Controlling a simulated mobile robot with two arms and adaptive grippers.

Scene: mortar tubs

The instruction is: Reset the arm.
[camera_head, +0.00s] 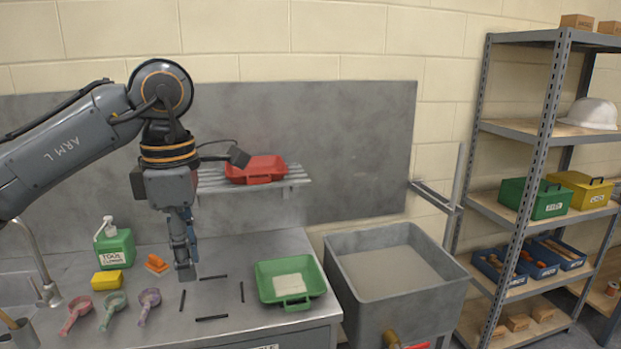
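My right gripper is not in view.
A green tub (290,282) holding pale material stands right of the gripper. A red tub (256,169) sits on the wall shelf behind. Scoops (113,307), a yellow sponge (108,281) and a green bottle (115,247) stand left. A grey basin (395,275) adjoins the counter.

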